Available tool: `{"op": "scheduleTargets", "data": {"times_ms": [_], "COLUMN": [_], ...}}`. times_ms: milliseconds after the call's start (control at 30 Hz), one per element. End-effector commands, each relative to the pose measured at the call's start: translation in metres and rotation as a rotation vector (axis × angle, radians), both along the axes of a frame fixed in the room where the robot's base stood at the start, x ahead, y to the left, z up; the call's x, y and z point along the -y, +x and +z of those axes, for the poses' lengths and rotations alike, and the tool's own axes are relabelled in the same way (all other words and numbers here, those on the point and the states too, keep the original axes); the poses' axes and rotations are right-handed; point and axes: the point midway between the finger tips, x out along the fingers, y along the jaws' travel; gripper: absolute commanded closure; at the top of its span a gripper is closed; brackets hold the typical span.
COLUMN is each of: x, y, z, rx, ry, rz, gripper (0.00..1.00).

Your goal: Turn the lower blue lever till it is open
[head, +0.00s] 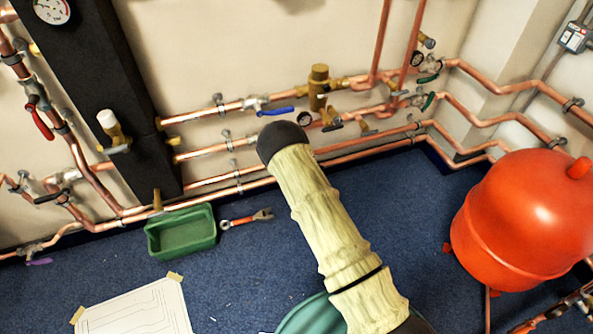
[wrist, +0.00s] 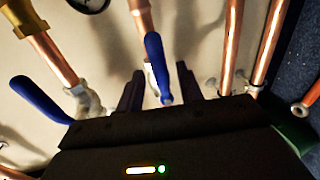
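The lower blue lever (wrist: 154,58) is in the middle of the wrist view, on a valve on a copper pipe (wrist: 141,18). Its handle lies close along the pipe's line in this view. My gripper (wrist: 161,72) is open, with one dark finger on each side of the lever. I cannot tell whether either finger touches it. The upper blue lever (wrist: 40,98) is at the left of the wrist view, on another pipe; in the head view, a blue lever (head: 275,111) shows on the upper pipe. My arm hides the gripper and the lower lever in the head view.
Copper pipes (head: 200,115) run along the wall, with a brass fitting (head: 318,88) and gauges close by. A red tank (head: 520,215) stands at the right.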

Motion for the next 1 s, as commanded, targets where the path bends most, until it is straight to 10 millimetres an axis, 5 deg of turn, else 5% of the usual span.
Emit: {"op": "scheduleTargets", "data": {"times_ms": [633,1000], "x": [0.034,0.039], "y": [-0.116,-0.135], "z": [0.025,0.028], "rx": [-0.004,-0.001], "ry": [-0.003,-0.002], "rz": [-0.002,-0.002], "gripper": [0.64,0.64]}}
